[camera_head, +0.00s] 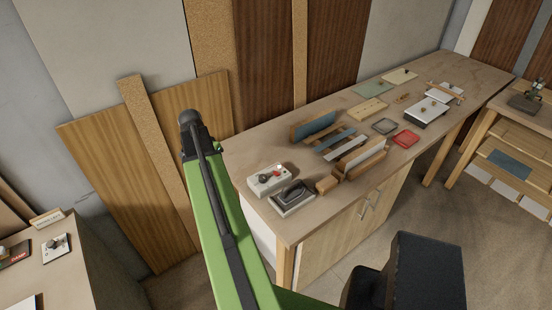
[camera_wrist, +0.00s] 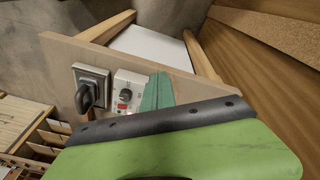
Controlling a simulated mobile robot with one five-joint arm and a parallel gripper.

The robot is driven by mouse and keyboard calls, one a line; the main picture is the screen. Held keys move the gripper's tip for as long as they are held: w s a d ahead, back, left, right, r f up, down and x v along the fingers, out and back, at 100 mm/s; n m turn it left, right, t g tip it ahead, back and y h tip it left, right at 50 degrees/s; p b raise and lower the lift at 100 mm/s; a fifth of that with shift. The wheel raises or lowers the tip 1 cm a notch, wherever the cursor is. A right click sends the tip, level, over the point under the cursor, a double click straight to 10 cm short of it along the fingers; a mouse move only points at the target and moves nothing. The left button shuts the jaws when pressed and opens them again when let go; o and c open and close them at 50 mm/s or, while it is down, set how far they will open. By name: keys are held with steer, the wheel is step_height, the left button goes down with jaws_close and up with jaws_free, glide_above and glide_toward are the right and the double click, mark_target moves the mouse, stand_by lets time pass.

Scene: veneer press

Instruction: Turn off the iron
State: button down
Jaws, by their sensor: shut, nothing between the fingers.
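The iron (camera_head: 293,191) is dark and sits on a light metal rest at the near left end of the workbench; it also shows in the wrist view (camera_wrist: 86,97). Next to it is a pale control box (camera_head: 268,180) with a dark knob and a small red spot. In the wrist view the box (camera_wrist: 129,88) shows the red spot lit up beside a knob. My gripper (camera_wrist: 160,78) shows as teal fingers, shut and empty, right of the box in that view. I cannot tell whether they touch it. The head view does not show my gripper.
The workbench (camera_head: 316,224) also holds a wooden rack with upright boards, a red dish (camera_head: 406,138), a grey dish (camera_head: 385,126) and a clipboard. Veneer panels lean on the wall behind. Another table (camera_head: 78,265) stands at lower left. The floor at right is clear.

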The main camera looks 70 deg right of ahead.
steer(key=s+d+r+m+p, duration=0.1)
steer(key=s+d+r+m, duration=0.1)
steer(key=s+d, duration=0.4)
steer(key=s+d+r+m+g+p, duration=0.1)
steer(key=s+d+r+m, duration=0.1)
steer(key=s+d+m, duration=0.2)
steer(key=s+d, duration=0.3)
steer(key=s, duration=0.2)
steer(key=shift+s+d, duration=0.3)
steer(key=shift+s, duration=0.1)
steer(key=b, duration=1.4)
glide_toward(278, 174)
steer(key=x, duration=0.6)
steer(key=shift+d+f, duration=0.1)
steer(key=shift+f, duration=0.25)
steer(key=shift+r, duration=0.1)
